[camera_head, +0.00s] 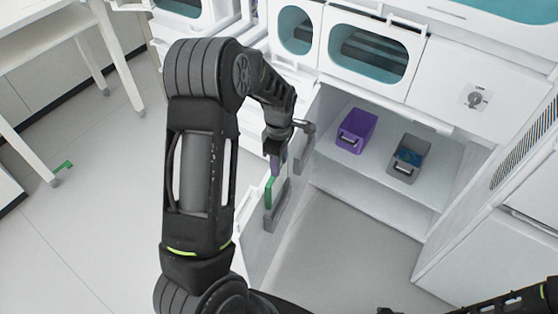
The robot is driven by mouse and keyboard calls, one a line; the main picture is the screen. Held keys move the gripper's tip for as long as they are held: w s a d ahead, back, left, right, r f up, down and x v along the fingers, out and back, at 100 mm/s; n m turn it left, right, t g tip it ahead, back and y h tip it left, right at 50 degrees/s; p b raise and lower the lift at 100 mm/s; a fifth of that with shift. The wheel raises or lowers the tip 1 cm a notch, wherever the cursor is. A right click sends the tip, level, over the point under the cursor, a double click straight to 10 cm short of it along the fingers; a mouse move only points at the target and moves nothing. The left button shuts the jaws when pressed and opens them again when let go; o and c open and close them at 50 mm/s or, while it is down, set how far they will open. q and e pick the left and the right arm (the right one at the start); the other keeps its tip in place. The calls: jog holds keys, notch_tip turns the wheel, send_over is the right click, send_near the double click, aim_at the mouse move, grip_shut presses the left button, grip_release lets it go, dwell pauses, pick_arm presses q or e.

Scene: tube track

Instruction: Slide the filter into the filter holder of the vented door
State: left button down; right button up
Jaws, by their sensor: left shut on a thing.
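My left gripper (276,150) is beside the open cabinet door (262,236) at the cabinet's left side. It points down and is shut on a narrow purple and green piece, which I take to be the filter (269,193). The filter is seen nearly edge-on, its green edge next to a grey bracket (281,204) on the door. This bracket looks like the filter holder. I cannot tell whether the filter is inside it or in front of it. My right gripper is not clearly in view; only dark parts of my right arm show at the bottom right.
The open cabinet holds a purple bin (357,131) and a grey bin (409,158) on its shelf (380,186). A striped vent panel (527,145) is at the right. A white table (40,45) stands at the left. The floor (335,255) before the cabinet is clear.

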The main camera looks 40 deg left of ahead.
aim_at(279, 179)
pick_arm(q)
jog(key=shift+f+b, duration=0.4)
jog(key=shift+f, duration=0.75)
dwell(0.3)
jog(key=shift+f+b, duration=1.2)
jog(key=shift+f, duration=0.25)
jog(key=shift+f+b, duration=0.5)
jog(key=shift+f, duration=0.25)
jog(key=shift+f+b, duration=0.5)
jog(key=shift+f, duration=0.35)
